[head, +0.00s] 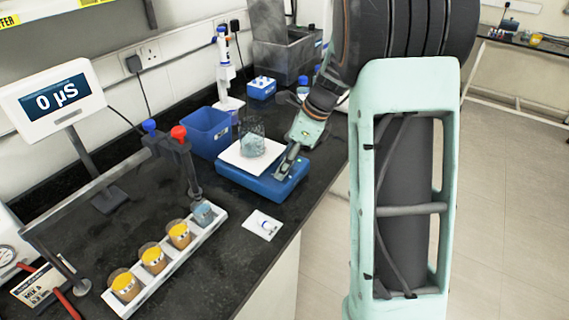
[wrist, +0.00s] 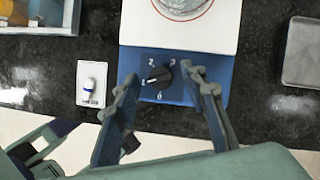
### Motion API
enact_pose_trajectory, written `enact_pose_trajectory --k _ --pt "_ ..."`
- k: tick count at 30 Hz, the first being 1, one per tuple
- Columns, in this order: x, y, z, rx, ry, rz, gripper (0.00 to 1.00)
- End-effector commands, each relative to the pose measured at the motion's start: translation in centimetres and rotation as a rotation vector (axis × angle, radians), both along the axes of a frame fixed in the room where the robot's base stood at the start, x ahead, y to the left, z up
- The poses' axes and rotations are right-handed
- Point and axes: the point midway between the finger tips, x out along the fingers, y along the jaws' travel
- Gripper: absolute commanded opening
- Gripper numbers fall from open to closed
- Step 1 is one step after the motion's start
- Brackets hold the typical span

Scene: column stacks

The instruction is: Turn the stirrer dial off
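The blue stirrer (head: 232,181) with a white top plate stands on the dark bench, and a glass beaker (head: 252,138) sits on the plate. In the wrist view the black dial (wrist: 160,77) is on the stirrer's blue front, with digits around it and a 0 at the bottom. Its white mark points to the left, away from the 0. My gripper (wrist: 159,73) is open, with one finger on each side of the dial; I cannot tell if either touches it. In the head view my gripper (head: 290,160) is at the stirrer's front right and hides the dial.
A small white card (head: 263,224) lies left of the stirrer in the wrist view. A blue bin (head: 208,132) stands behind the stirrer. A white rack (head: 150,284) of sample cups is at the front left. A grey tray (wrist: 300,55) is to the right in the wrist view.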

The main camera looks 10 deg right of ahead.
Motion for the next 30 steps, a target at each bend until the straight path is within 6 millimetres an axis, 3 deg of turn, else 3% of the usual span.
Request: enact_pose_trajectory --k 9,20,30 --pt "0.07 0.11 -0.29 -0.001 -0.001 0.001 0.39" --pt "0.06 0.09 -0.27 0.000 -0.001 0.000 0.01" --pt "0.08 0.10 -0.17 0.000 0.001 0.043 0.00"
